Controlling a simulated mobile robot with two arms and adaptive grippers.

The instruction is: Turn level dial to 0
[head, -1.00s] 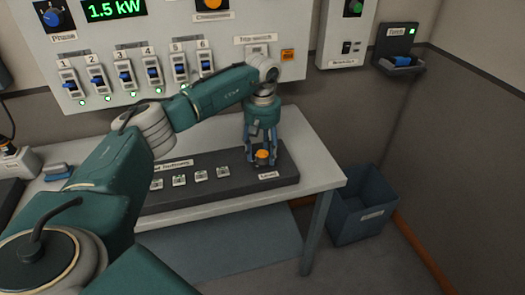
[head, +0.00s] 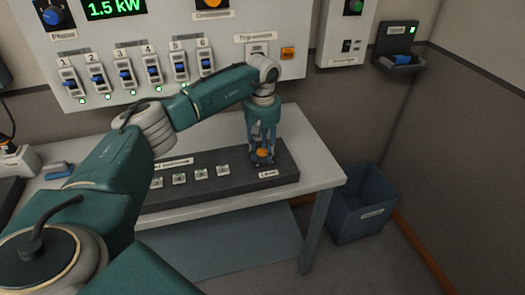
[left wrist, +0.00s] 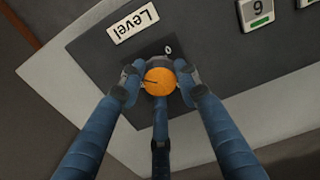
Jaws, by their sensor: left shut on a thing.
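The level dial is a round orange knob (head: 263,153) at the right end of the dark console (head: 287,172) on the table. In the left wrist view the knob (left wrist: 159,82) has a dark pointer line running left from about its middle. A "0" mark (left wrist: 168,49) is printed beside it, above it in that view, and the pointer is not on that mark. My left gripper (head: 261,156) comes down from above and is shut on the knob, with its blue fingers around it. The "Level" label (left wrist: 133,24) lies near the knob. My right gripper is not in view.
Several small push buttons (head: 201,173) sit left of the dial on the console. A wall panel (head: 223,30) with several fader switches stands behind the table (head: 318,174). A blue bin (head: 362,207) is on the floor to the right.

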